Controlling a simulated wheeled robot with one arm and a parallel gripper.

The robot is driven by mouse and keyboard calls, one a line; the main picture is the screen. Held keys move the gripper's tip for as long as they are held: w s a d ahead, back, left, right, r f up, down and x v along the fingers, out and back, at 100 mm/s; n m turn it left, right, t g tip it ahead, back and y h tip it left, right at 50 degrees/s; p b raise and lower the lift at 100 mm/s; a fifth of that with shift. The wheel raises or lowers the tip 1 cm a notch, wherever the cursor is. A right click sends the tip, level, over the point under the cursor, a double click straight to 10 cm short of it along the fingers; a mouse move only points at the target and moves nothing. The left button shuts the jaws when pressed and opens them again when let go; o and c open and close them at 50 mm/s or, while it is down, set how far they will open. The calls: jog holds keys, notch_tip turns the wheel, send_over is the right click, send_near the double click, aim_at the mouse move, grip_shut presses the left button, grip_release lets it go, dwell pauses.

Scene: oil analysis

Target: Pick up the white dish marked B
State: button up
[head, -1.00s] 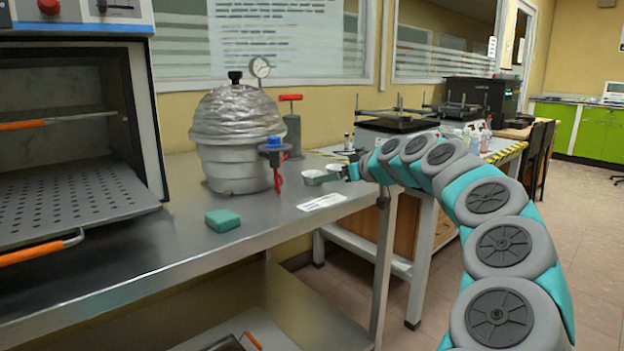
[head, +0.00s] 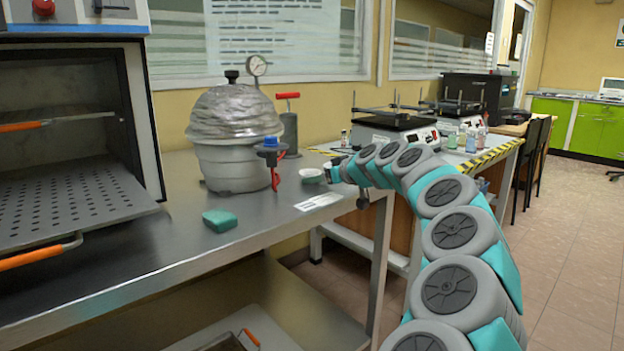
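A small white dish (head: 311,176) sits on the steel bench (head: 262,218), to the right of the silver vessel. My gripper (head: 331,173) is at the end of my teal and grey arm, low over the bench and just right of this dish. A pale shape shows at the fingertips; it may be a second dish, but the gripper and arm partly hide it. The gripper is too small here to tell whether it is open or shut. No letter B can be read on any dish.
A silver vessel with a gauge (head: 235,140) and a blue-capped valve (head: 271,150) stand left of the dish. A white label (head: 318,201) and a green block (head: 220,220) lie in front. An open oven (head: 75,150) is at left. Hotplates (head: 395,130) stand behind my arm.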

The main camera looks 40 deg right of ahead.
jog(key=c, duration=0.9)
